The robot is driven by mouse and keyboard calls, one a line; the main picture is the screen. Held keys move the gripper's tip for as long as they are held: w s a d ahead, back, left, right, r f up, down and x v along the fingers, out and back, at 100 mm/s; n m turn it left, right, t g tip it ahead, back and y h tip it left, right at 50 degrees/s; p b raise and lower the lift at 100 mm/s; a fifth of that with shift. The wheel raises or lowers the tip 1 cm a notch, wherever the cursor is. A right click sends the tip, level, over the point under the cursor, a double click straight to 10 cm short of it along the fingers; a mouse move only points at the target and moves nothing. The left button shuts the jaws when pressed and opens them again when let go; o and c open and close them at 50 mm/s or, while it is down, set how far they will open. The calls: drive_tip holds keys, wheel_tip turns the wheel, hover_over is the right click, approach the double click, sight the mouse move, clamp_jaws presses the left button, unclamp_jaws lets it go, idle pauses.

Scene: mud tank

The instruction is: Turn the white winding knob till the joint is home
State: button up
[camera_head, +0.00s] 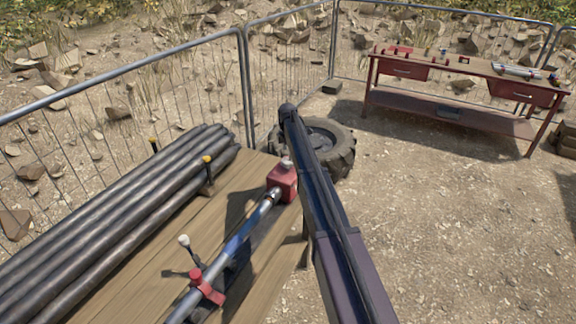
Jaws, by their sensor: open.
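A red block (282,183) stands at the far end of the wooden bench, with a pale rounded knob (287,163) on top. A second white knob (184,240) sits on a dark lever beside the blue rod. I cannot tell which of the two is the winding knob. The blue and silver rod (236,238) runs up to the red block. A red clamp (205,288) is around it near the front. Whether the joint is fully seated is too small to tell. My dark arm crosses the middle, just right of the red block. My gripper is not visible.
Several dark pipes (110,220) lie along the left of the wooden bench (262,262), between yellow-topped stakes. A tyre (335,145) lies behind the bench. A red workbench (440,95) with small items stands back right. Mesh fencing encloses the left and back.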

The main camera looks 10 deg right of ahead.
sight(288, 164)
drive_tip(key=shift+f+b, duration=1.6)
drive_tip(key=shift+f, duration=0.25)
drive_tip(key=shift+c, duration=0.2)
